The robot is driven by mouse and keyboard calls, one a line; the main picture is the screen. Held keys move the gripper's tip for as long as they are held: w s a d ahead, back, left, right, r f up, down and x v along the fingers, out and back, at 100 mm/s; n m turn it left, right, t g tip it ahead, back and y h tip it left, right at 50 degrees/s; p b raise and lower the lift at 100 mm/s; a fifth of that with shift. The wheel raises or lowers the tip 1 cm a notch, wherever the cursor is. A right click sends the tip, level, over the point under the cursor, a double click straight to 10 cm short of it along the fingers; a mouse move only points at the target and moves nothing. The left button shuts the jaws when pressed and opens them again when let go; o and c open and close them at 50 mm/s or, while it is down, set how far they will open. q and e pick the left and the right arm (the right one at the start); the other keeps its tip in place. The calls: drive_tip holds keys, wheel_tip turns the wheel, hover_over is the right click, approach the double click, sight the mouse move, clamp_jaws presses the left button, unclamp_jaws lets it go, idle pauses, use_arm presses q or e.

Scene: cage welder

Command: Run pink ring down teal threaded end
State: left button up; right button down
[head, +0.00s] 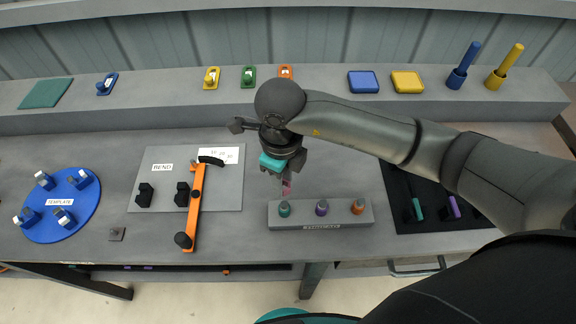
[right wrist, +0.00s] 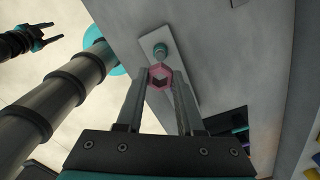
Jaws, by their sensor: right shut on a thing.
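The pink ring (head: 287,187) is between the fingertips of my right gripper (head: 286,181), which is shut on it. It also shows in the right wrist view (right wrist: 151,77) as a pink hexagonal ring with a dark hole. The teal threaded end (head: 285,210) stands upright at the left of a grey block (head: 340,216). The ring is above and a little behind it in the head view, apart from it. The teal end (right wrist: 160,50) shows just beyond the ring in the right wrist view. My left gripper (right wrist: 54,35) is open and empty there, and out of the head view.
Purple (head: 322,208) and orange (head: 358,207) ends stand on the same block. Left is a bend plate (head: 227,195) with an orange lever (head: 195,207), then a blue template disc (head: 75,222). A black tray (head: 400,190) with teal and purple rods lies to the right.

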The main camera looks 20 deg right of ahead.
sight(283, 203)
idle(0.3)
wheel_tip(283, 203, down, 6)
drive_tip(key=b, duration=0.6)
drive_tip(key=shift+f, duration=0.1)
drive_tip(key=shift+f, duration=0.15)
idle(0.7)
drive_tip(key=shift+f, duration=0.45)
drive_tip(key=shift+f, duration=0.15)
idle(0.4)
